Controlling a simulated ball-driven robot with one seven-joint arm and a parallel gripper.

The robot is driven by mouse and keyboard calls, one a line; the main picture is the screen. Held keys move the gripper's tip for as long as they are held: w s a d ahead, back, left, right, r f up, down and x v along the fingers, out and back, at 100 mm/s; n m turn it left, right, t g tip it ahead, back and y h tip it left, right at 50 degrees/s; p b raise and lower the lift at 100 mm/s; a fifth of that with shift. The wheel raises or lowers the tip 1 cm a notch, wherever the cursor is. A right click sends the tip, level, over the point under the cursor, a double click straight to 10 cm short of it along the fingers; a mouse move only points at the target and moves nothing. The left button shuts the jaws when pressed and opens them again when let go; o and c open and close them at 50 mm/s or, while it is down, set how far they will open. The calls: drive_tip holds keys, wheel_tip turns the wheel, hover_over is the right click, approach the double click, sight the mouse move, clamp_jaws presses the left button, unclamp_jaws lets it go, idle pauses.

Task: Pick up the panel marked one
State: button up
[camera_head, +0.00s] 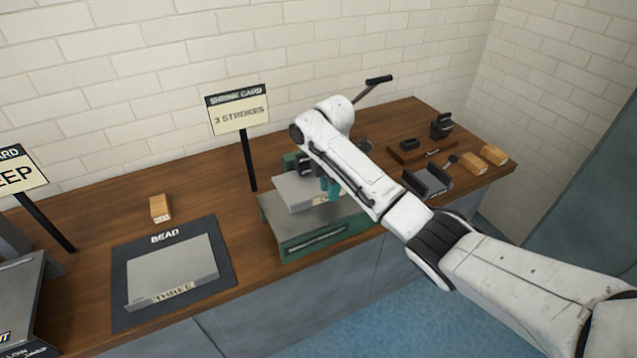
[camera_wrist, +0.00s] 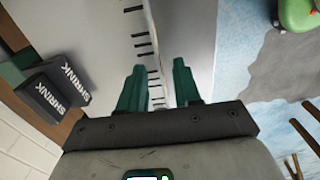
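A grey sheet-metal panel (camera_head: 295,190) lies on the green-based machine (camera_head: 318,235) in the middle of the bench. A pale label shows on its front edge, mostly hidden by my gripper and unreadable. My gripper (camera_head: 333,188) is at the panel's right front part, pointing down. In the wrist view my gripper (camera_wrist: 160,68) has its two teal fingers apart, one on each side of the panel's narrow upright edge (camera_wrist: 155,40). A gap shows beside the edge. Another panel (camera_head: 172,272), marked THREE, lies on the dark BEAD mat (camera_head: 222,278). No marking of one is readable.
A SHRINK CARD sign (camera_head: 238,110) reading 3 STROKES stands behind the machine. Wooden blocks (camera_head: 160,208) (camera_head: 473,163), a dark upright bracket (camera_head: 428,182) and small tools are on the bench. Black SHRINK jaws (camera_wrist: 55,92) are left of my fingers in the wrist view.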

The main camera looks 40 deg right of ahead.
drive_tip(key=shift+f, duration=0.25)
clamp_jaws()
drive_tip(key=shift+r, duration=0.1)
idle(0.3)
